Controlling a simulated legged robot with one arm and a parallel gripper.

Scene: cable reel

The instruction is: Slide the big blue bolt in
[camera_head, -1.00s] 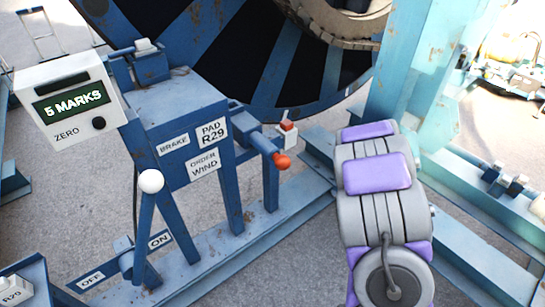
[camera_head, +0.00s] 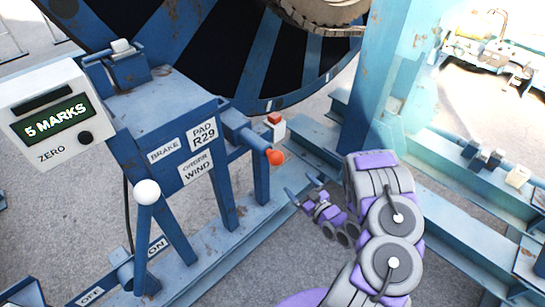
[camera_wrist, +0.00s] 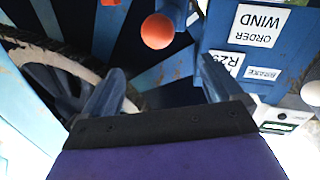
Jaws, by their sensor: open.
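The big blue bolt (camera_head: 252,138) juts from the right side of the blue stand (camera_head: 165,105) and ends in an orange knob (camera_head: 275,157). In the wrist view the orange knob (camera_wrist: 157,31) shows at the top, beyond my fingers, with a blue part of the bolt (camera_wrist: 174,9) behind it. My gripper (camera_head: 303,188) is open and empty, below and to the right of the knob and apart from it. The wrist view shows its two fingers spread (camera_wrist: 160,90). How far the bolt sits in its sleeve cannot be told.
The striped cable reel (camera_head: 225,55) stands behind. A white-knobbed lever (camera_head: 147,192) and a "5 MARKS" display box (camera_head: 50,125) are at left. A small red-topped white block (camera_head: 274,125) lies behind the knob. A blue post (camera_head: 385,80) rises at right.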

